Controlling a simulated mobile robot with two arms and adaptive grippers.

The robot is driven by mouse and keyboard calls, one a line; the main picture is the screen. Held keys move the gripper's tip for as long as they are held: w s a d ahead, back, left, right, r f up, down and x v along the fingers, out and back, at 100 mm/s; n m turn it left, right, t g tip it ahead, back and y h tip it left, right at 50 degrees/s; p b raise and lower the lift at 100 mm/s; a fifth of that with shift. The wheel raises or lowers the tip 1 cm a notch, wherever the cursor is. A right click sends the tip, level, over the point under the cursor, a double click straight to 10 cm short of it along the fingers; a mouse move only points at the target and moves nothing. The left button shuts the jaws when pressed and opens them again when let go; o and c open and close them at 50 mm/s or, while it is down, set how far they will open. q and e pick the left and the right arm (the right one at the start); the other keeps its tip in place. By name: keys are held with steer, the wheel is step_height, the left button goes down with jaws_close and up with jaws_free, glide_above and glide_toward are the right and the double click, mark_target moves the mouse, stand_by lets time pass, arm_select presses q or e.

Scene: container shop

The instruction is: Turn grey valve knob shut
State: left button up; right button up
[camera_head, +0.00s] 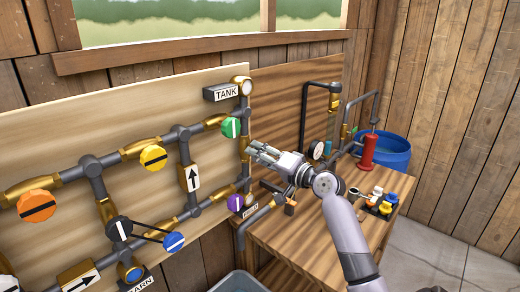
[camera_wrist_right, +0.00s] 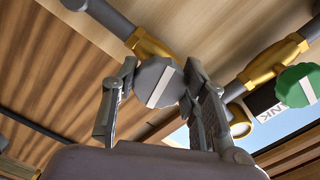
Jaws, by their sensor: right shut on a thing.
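The grey valve knob (camera_wrist_right: 170,77) with a white stripe shows in the right wrist view, on a brass fitting (camera_wrist_right: 150,44) of a grey pipe. Its stripe looks roughly crosswise to that pipe. My right gripper (camera_wrist_right: 161,85) has one finger on each side of the knob and is shut on it. In the head view my right gripper (camera_head: 254,151) reaches from the right to the vertical pipe at the panel's right edge, and it hides the knob there. My left gripper is not in view.
A green knob (camera_head: 231,128) and a purple knob (camera_head: 236,203) sit close by. A TANK sign (camera_head: 220,92) and gauge (camera_head: 246,87) are above. A wooden table (camera_head: 310,232) below carries a red cylinder (camera_head: 367,152) and several small knobs. A blue tub (camera_head: 390,153) stands behind.

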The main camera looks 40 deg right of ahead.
steer(key=shift+r+m+p, duration=0.1)
steer(key=shift+m+p, duration=1.05)
steer(key=shift+m, duration=0.55)
steer(key=o, duration=1.2)
steer(key=shift+s, duration=0.1)
steer(key=s, duration=0.8)
steer(key=s+d, duration=0.1)
steer(key=s, duration=0.2)
steer(key=shift+s, duration=0.4)
